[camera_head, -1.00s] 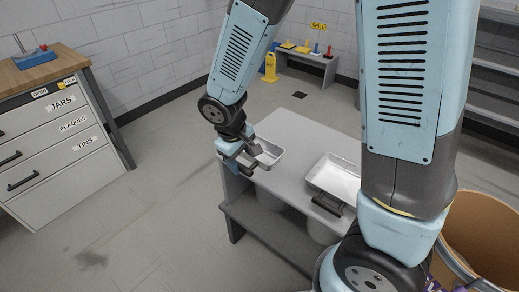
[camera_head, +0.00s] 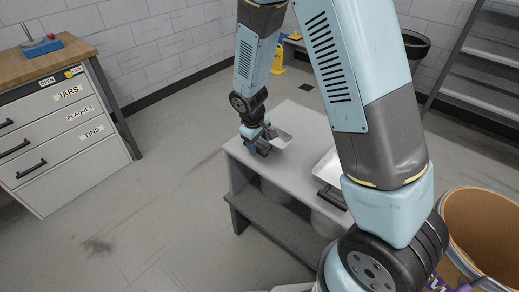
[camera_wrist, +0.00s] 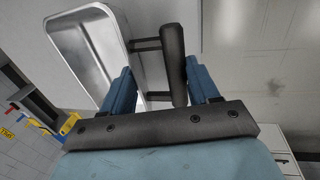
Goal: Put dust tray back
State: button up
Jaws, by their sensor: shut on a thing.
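I cannot tell whether the tray touches the bench top.
The grey bench (camera_head: 258,160) has a lower shelf (camera_head: 275,222) and pale containers beneath its top. A brown open drum (camera_head: 485,225) stands at right. A labelled drawer cabinet (camera_head: 70,130) stands at left. A yellow sign (camera_head: 277,62) is behind my arm. The floor at left is clear.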

jog(key=shift+w+d+f, duration=0.1)
jog(key=shift+w+f, duration=0.15)
jog(key=shift+f, duration=0.05)
jog(key=shift+s+a+x, duration=0.1)
jog(key=shift+x, duration=0.65)
jog(key=shift+s+a+x, duration=0.1)
jog(key=shift+s+x, duration=0.05)
jog(key=shift+x, duration=0.6)
jog(key=shift+f, duration=0.15)
jog(key=o, duration=1.3)
jog(key=shift+c, duration=0.2)
